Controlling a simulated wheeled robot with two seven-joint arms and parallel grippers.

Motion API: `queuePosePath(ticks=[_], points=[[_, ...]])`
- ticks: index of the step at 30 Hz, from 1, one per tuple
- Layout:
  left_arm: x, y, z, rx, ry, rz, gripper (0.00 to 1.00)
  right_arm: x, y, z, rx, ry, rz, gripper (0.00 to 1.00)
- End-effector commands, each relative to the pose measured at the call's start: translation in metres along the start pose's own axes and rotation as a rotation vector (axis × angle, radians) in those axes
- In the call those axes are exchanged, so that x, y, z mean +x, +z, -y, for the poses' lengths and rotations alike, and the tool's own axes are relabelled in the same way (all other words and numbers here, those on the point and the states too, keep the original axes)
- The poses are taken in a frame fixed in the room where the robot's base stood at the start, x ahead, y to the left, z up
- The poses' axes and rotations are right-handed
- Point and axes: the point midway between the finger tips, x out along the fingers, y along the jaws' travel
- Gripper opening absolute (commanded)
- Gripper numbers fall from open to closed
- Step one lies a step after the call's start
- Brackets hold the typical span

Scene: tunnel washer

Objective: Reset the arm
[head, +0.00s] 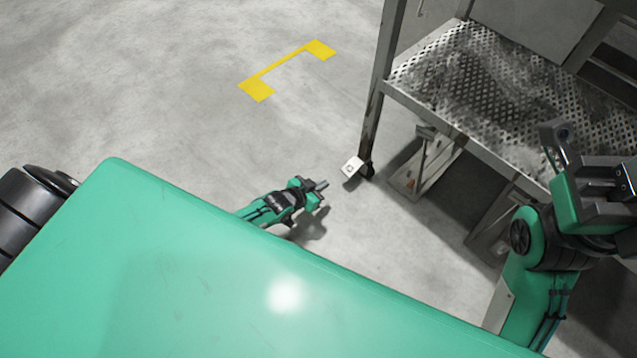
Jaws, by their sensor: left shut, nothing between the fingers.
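My left gripper (322,186) shows near the middle of the head view, low over the grey floor beyond the edge of my green body. Its fingers are shut with nothing between them, and they point right. My right arm rises at the right edge of the view. I cannot make out its gripper fingers.
A metal stand with a perforated, worn step plate (500,88) fills the upper right. Its near post meets the floor by a small white block (352,166), just right of my left gripper. A yellow floor marking (287,68) lies farther off. The floor at upper left is clear.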

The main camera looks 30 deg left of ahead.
Motion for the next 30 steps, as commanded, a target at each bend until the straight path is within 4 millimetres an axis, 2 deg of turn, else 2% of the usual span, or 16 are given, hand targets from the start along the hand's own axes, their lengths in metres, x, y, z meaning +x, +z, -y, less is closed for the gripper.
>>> queuePosePath(ticks=[5,23,26,29,30], points=[[-0.009,0.004,0.000,0.000,0.000,-0.001,0.00,-0.001,0.000,-0.003,-0.007,0.005,0.008,0.36],[-0.009,0.002,-0.001,0.000,0.001,-0.007,0.00,-0.001,0.000,-0.003,-0.008,0.005,0.008,0.36],[-0.011,-0.018,-0.011,-0.001,0.014,-0.055,0.00,-0.001,0.001,-0.004,-0.011,0.007,0.014,0.36],[-0.018,-0.064,-0.033,-0.002,0.039,-0.167,0.00,-0.001,0.002,-0.006,-0.015,0.012,0.028,0.36],[-0.024,-0.089,-0.044,-0.002,0.052,-0.228,0.00,-0.001,0.003,-0.007,-0.017,0.014,0.034,0.36]])
